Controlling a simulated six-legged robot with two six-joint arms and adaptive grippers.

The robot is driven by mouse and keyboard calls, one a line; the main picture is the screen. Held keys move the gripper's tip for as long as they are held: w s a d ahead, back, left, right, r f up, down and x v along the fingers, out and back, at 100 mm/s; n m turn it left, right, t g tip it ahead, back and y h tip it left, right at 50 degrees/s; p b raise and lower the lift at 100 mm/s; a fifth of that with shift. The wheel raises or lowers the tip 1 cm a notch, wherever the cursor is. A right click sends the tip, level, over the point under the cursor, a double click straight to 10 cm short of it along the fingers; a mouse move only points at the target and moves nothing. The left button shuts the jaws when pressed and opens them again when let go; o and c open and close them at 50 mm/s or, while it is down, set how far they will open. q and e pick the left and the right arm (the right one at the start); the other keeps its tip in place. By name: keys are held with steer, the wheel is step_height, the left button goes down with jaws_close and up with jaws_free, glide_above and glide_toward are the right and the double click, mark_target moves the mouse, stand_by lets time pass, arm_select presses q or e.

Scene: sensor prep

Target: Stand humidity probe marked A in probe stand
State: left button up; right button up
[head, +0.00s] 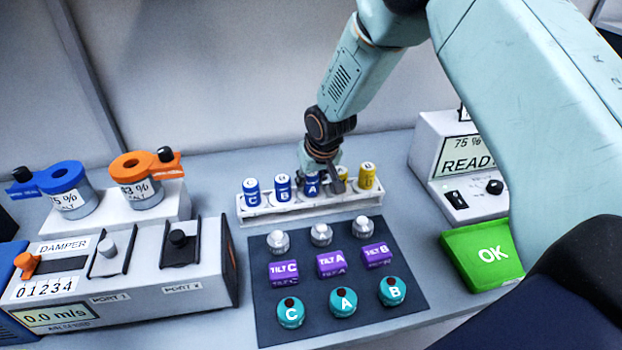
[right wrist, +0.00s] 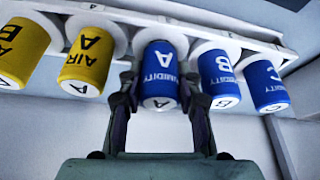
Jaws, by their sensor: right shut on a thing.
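The blue humidity probe marked A (head: 312,184) stands upright in the white rack (head: 300,213), in line with the other probes. My right gripper (head: 326,181) reaches down from above and is shut on this probe. In the right wrist view the probe (right wrist: 160,62) sits between the two fingers of the gripper (right wrist: 157,88), with its letter A showing. I cannot tell whether it is seated or slightly lifted. My left gripper is not in view.
Blue probes B (head: 283,187) and C (head: 251,191) stand close on one side, yellow probes (head: 367,176) on the other. In front lies a dark mat (head: 268,330) with several sensors. A damper box (head: 130,285) is left, a green OK pad (head: 485,255) right.

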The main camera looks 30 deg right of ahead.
steer(key=shift+f, duration=0.25)
steer(key=o, duration=1.3)
steer(key=shift+o, duration=0.2)
steer(key=shift+o, duration=0.8)
steer(key=shift+r, duration=0.1)
steer(key=shift+r+p, duration=3.3)
steer(key=shift+r, duration=0.7)
steer(key=shift+f, duration=0.15)
